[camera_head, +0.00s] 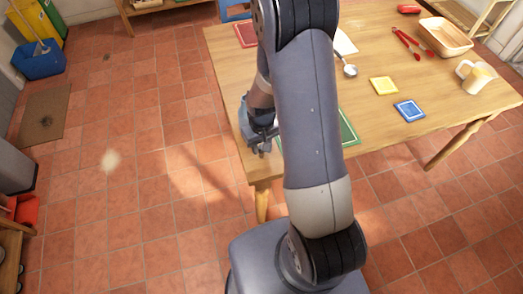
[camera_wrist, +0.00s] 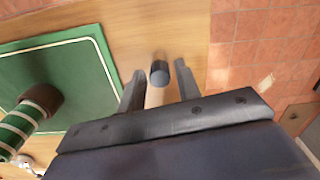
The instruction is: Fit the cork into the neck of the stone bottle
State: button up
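My gripper (camera_wrist: 159,69) is open, its two fingers apart in the wrist view. A small dark cylinder with a blue-grey end (camera_wrist: 159,77), perhaps the cork, shows between the fingers with a gap on each side. I cannot tell its height relative to the fingertips. A green-and-white striped bottle (camera_wrist: 18,128) with a brown neck end (camera_wrist: 41,97), likely the stone bottle, is over the green mat at the left. In the head view my gripper (camera_head: 262,147) is at the table's near left edge. My arm hides the bottle and the small cylinder there.
The green mat (camera_wrist: 70,62) with a pale border lies on the wooden table (camera_head: 385,50). Yellow (camera_head: 384,86) and blue (camera_head: 409,110) squares, a mug (camera_head: 474,77), a basket (camera_head: 445,37) and red tongs (camera_head: 407,43) are farther right. Tiled floor lies left of the table.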

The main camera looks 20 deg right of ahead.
grip_shut()
jog(key=shift+r, duration=0.1)
